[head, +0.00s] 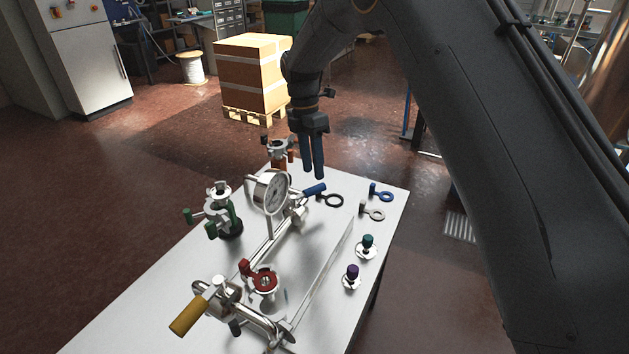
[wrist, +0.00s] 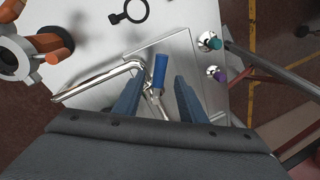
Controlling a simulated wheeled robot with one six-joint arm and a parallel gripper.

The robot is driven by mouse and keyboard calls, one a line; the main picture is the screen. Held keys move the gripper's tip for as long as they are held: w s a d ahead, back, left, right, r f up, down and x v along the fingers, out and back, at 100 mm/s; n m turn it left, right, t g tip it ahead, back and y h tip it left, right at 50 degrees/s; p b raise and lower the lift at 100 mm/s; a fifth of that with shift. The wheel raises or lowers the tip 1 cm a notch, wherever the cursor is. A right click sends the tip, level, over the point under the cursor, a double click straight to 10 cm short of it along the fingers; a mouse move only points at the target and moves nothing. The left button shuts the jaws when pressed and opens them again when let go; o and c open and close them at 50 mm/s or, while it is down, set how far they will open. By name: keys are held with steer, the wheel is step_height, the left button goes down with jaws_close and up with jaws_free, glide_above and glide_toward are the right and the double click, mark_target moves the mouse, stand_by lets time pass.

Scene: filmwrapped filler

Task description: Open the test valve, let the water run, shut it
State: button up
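The pipe assembly stands on a pale table. A lever valve with a blue handle (head: 315,189) sits at its far end, beside the pressure gauge (head: 270,191). A lever with a yellow handle (head: 189,316) is at the near end. I cannot tell from the pictures which is the test valve. My gripper (head: 315,177) points down above the blue handle. In the wrist view, my gripper (wrist: 158,82) is open, with the blue handle (wrist: 160,70) showing between its two blue fingers, apart from both. No running water shows.
Clamps with red (head: 264,282), green (head: 220,212) and orange (head: 279,152) knobs stand around the pipe. Black (head: 331,201), grey (head: 373,211) and blue (head: 381,193) ring-shaped parts lie at right, near teal (head: 368,241) and purple (head: 352,272) knobs. A boxed pallet (head: 252,78) stands behind.

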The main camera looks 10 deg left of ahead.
mark_target(309, 194)
steer(key=shift+s+d+f+p, duration=0.15)
steer(key=shift+f+p, duration=0.1)
steer(key=shift+f, duration=0.65)
steer(key=shift+s+d+f+p, duration=0.1)
steer(key=shift+f+p, duration=0.15)
steer(key=shift+f, duration=0.6)
steer(key=shift+s+d+f+p, duration=0.15)
steer(key=shift+f+p, duration=0.1)
steer(key=shift+f, duration=0.65)
jaws_close()
